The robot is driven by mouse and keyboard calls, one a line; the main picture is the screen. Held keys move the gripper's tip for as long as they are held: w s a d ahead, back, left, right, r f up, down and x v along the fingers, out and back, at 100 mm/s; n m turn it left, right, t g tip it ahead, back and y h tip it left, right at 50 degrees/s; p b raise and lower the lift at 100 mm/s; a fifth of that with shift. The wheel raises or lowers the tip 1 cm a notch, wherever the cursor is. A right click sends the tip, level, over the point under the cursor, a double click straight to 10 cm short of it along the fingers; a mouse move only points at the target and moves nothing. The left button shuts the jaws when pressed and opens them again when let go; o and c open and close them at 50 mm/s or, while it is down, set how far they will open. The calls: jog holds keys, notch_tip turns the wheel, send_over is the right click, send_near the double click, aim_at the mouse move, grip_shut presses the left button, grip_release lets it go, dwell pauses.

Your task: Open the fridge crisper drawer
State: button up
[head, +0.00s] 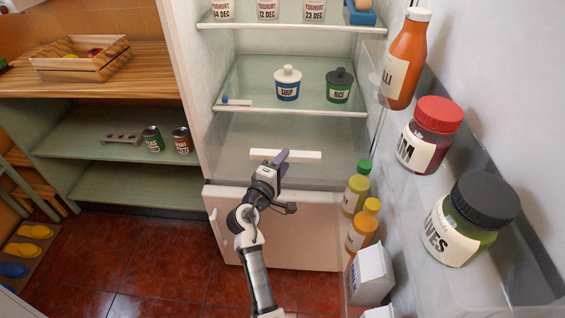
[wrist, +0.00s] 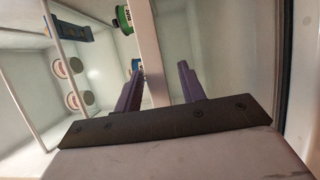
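The crisper drawer (head: 232,140) is the pale translucent bin low in the open fridge, under the shelf with the jars. Its white bar handle (head: 308,156) lies level across the front. My gripper (head: 281,158) is at the handle's middle in the head view, its purple fingers overlapping the bar. In the wrist view my gripper (wrist: 163,88) is open, with its fingers well apart. A pale bar (wrist: 150,50) runs between them, nearer the left finger; I cannot tell if it is the handle or a shelf edge. Contact with the handle is unclear.
The fridge door on the right holds bottles and jars, including a red-lidded jar (head: 431,135) and a black-lidded jar (head: 470,218). A soup jar (head: 287,85) and rice jar (head: 339,87) stand above the drawer. A green shelf unit (head: 110,185) stands left.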

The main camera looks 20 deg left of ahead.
jog(key=shift+s+r, duration=0.1)
jog(key=s+a+b, duration=0.1)
jog(key=s+b, duration=0.2)
jog(key=s, duration=1)
jog(key=shift+s+a, duration=0.25)
jog(key=shift+s, duration=0.05)
jog(key=shift+a, duration=0.1)
